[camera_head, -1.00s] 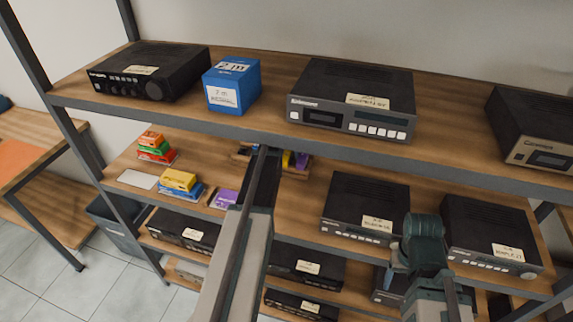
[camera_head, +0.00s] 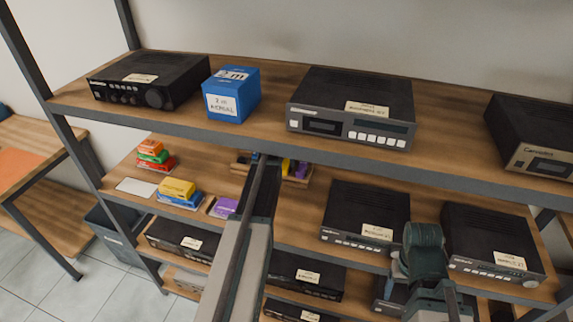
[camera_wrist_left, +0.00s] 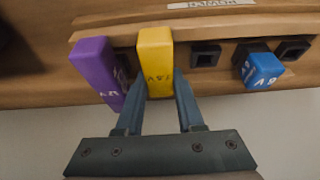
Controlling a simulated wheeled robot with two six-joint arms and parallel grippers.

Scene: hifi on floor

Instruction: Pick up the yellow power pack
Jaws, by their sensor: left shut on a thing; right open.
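The yellow power pack (camera_wrist_left: 155,62) stands in front of a long wooden rack in the left wrist view. My left gripper (camera_wrist_left: 159,100) is shut on it, one finger on each side. Whether the pack's far end is still in its slot is hidden. In the head view, a bit of yellow (camera_head: 285,166) shows beside the end of my left arm, under the upper shelf. My left fingers are largely hidden there. My right arm shows at the lower right of the head view, but its fingers do not.
A purple pack (camera_wrist_left: 97,70) stands close beside the yellow one. A blue pack (camera_wrist_left: 260,68) and empty sockets lie to the right. The upper shelf edge (camera_head: 200,126) runs above my left arm. Stacked yellow and blue boxes (camera_head: 178,190) and hifi units (camera_head: 365,215) share the middle shelf.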

